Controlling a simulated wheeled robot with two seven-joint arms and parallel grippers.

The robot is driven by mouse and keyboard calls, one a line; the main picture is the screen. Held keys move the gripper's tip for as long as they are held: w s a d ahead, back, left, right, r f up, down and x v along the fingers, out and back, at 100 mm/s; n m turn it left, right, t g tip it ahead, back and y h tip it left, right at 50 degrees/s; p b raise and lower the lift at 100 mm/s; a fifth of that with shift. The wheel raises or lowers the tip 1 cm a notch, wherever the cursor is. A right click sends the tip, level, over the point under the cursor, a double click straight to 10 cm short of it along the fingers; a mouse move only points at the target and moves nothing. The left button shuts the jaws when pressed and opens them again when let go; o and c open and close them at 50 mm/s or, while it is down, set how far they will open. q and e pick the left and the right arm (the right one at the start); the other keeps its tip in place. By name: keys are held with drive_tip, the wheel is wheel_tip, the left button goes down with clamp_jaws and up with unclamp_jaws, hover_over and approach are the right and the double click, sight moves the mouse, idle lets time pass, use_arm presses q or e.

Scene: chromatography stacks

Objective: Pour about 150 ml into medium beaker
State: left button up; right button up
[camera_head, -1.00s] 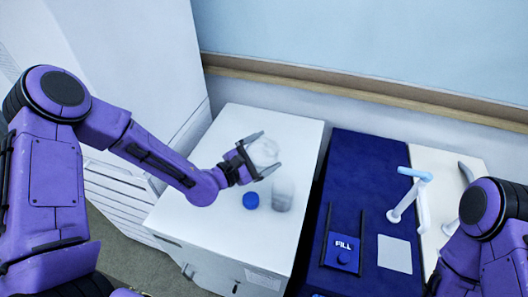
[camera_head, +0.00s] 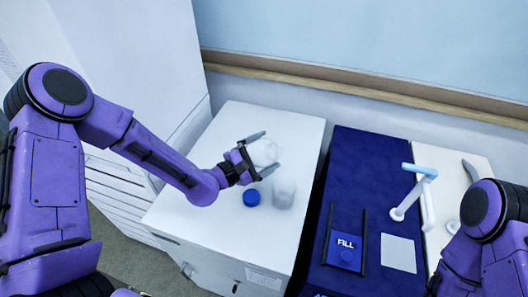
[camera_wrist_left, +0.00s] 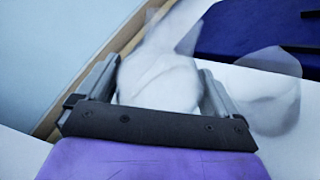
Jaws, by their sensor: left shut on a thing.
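My left gripper (camera_head: 265,152) is shut on a clear glass vessel (camera_head: 266,153) above the white cabinet top. In the left wrist view the vessel (camera_wrist_left: 160,80) sits between the two fingers, with a whitish, cloudy lower part and a clear part slanting to the upper right. A clear beaker (camera_head: 283,194) stands on the cabinet top just in front of the held vessel; it also shows in the left wrist view (camera_wrist_left: 268,95). Its outline is blurred, and I cannot tell its liquid level or whether a stream falls into it. My right gripper is not in view.
A round blue cap (camera_head: 251,198) lies close left of the beaker on the white cabinet (camera_head: 190,205).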

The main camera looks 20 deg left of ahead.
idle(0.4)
use_arm(q)
drive_tip(key=shift+f+m+b, duration=0.6)
drive_tip(key=shift+f+b, duration=0.05)
drive_tip(key=shift+f+m+b, duration=0.45)
drive_tip(key=shift+m+b, duration=0.05)
drive_tip(key=shift+r, duration=0.1)
drive_tip(key=shift+m, duration=0.6)
